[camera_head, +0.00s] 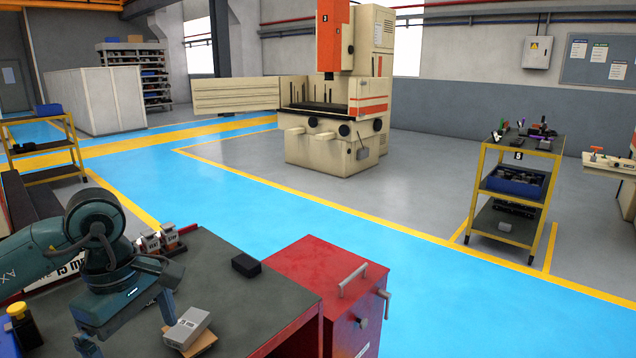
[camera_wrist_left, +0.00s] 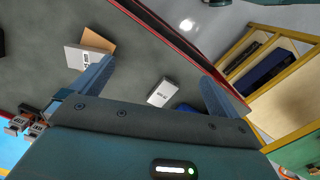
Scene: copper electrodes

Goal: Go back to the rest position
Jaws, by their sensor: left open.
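My left gripper (camera_head: 128,328) is at the lower left of the head view, over the dark tabletop, its two fingers spread apart with nothing between them. In the left wrist view the open gripper (camera_wrist_left: 157,88) also shows a gap between its fingers. A grey-white box (camera_head: 187,327) lies on the table just right of the fingers. Two small copper-coloured electrodes with pale labelled blocks (camera_head: 149,242) stand behind the gripper; similar blocks (camera_wrist_left: 38,128) show in the left wrist view. My right gripper is out of view.
A black block (camera_head: 245,265) lies on the table near a red cabinet (camera_head: 330,285). A yellow-capped item (camera_head: 20,325) stands at the left. A second pale box (camera_wrist_left: 162,92) lies on the surface in the wrist view. Blue floor beyond the table is clear.

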